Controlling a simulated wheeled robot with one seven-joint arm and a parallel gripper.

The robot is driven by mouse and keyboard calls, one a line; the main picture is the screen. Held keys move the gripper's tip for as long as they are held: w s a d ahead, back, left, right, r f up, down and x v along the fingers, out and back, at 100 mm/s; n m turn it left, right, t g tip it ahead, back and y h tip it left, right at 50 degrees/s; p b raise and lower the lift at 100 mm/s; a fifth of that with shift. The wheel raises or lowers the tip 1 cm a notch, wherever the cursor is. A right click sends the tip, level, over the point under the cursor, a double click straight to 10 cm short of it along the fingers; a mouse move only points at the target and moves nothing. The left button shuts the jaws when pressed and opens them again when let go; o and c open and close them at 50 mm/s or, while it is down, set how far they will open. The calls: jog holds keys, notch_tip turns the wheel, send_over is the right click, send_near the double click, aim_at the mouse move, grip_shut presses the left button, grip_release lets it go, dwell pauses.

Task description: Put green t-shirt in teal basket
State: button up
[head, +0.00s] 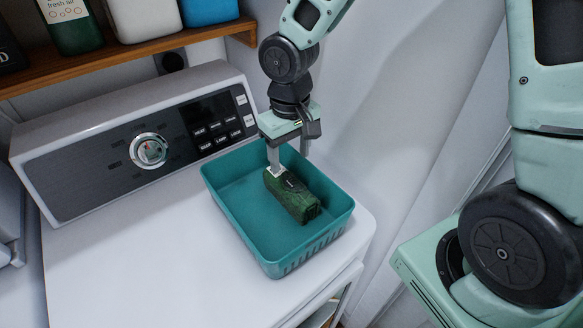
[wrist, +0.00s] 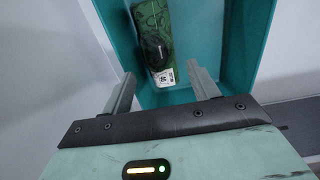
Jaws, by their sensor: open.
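The teal basket (head: 243,222) stands on top of the white machine, near its right front corner. The green t-shirt (head: 290,195), folded into a compact bundle with a white tag, lies inside the basket. It also shows in the wrist view (wrist: 161,35), ahead of the fingers. My gripper (head: 276,165) points down over the back part of the basket, at the t-shirt's tagged end. In the wrist view my gripper (wrist: 163,88) has its two fingers spread wide with nothing held between them. The t-shirt's underside is hidden.
The machine's control panel (head: 140,145) with a round dial rises behind the basket. A wooden shelf (head: 130,50) with several containers hangs above it. The white machine top (head: 135,260) is clear left of the basket. A wall stands close on the right.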

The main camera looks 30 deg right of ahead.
jog(key=s+a+r+n, duration=0.2)
jog(key=s+a+r, duration=0.1)
jog(key=s, duration=0.6)
jog(key=s+a+r+n, duration=0.3)
jog(key=s+a+r, duration=0.1)
jog(key=s, duration=0.6)
jog(key=shift+r+n+y, duration=0.3)
jog(key=shift+r, duration=0.2)
jog(key=shift+s, duration=0.1)
